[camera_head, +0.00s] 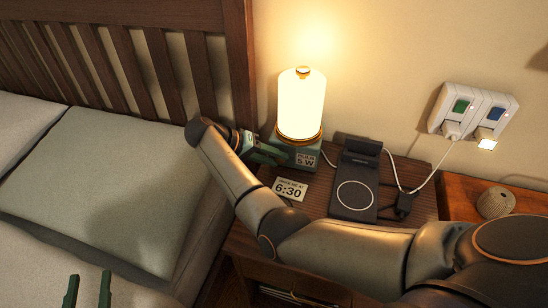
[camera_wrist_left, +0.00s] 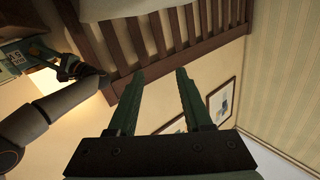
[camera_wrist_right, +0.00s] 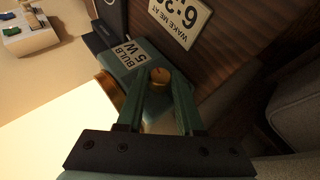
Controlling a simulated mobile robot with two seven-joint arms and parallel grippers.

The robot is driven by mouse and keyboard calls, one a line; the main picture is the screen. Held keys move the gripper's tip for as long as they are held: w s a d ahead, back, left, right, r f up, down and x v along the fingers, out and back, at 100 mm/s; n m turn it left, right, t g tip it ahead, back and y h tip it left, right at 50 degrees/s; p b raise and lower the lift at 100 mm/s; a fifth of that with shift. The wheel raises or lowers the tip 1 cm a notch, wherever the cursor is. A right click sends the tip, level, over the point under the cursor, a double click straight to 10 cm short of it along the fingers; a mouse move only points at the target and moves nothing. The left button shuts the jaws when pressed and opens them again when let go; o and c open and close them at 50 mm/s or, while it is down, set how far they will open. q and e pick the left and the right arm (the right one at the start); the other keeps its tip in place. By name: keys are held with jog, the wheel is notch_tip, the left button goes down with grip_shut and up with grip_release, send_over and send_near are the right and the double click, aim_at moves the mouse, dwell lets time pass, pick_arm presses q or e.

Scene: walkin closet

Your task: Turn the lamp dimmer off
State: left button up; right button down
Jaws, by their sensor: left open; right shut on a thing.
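The lamp (camera_head: 302,105) glows with a white cylindrical shade on a brass ring and a green base (camera_head: 302,159) marked "BULB 5 W". In the right wrist view, the small round brass dimmer knob (camera_wrist_right: 160,77) is on the base, beside that label. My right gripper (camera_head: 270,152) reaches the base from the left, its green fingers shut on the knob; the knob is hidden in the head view. My left gripper (camera_head: 88,290) is open and empty over the bed; its spread fingers (camera_wrist_left: 160,90) fill the middle of the left wrist view.
A "6:30" card (camera_head: 289,189) and a black charging pad (camera_head: 354,190) share the wooden nightstand (camera_head: 414,172). White cables run to a wall outlet (camera_head: 474,110). A ribbed knob-like object (camera_head: 496,203) sits at right. The pillow (camera_head: 115,180) and slatted headboard (camera_head: 130,50) are left.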

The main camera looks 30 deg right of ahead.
jog(key=shift+w+a+f+n+g+h+b, duration=0.15)
jog(key=shift+f+n+g+h+b, duration=0.15)
jog(key=shift+g+h+b, duration=0.45)
jog(key=h+b, duration=0.1)
jog(key=b, duration=0.2)
jog(key=shift+f+n, duration=0.2)
jog(key=shift+n, duration=0.1)
jog(key=shift+w+a+g+b, duration=0.1)
jog(key=shift+g+b, duration=0.15)
jog(key=shift+b, duration=0.3)
jog(key=shift+h+b, duration=0.45)
jog(key=shift+b, duration=0.35)
pick_arm(q)
jog(key=s+d+r+m+t+h+b, duration=0.1)
jog(key=s+d+r+m+t+h, duration=0.1)
jog(key=s+r+m+t+h, duration=0.2)
jog(key=shift+s+r+m+t+h, duration=0.4)
jog(key=shift+s+r+m+h, duration=1.2)
jog(key=shift+r+h, duration=2.4)
pick_arm(e)
jog(key=shift+n+g+h, duration=0.3)
pick_arm(q)
jog(key=shift+w+r+y, duration=0.1)
jog(key=shift+r+y, duration=0.8)
pick_arm(e)
jog(key=shift+r, duration=0.1)
jog(key=c, duration=0.6)
grip_release()
jog(key=shift+o, duration=0.2)
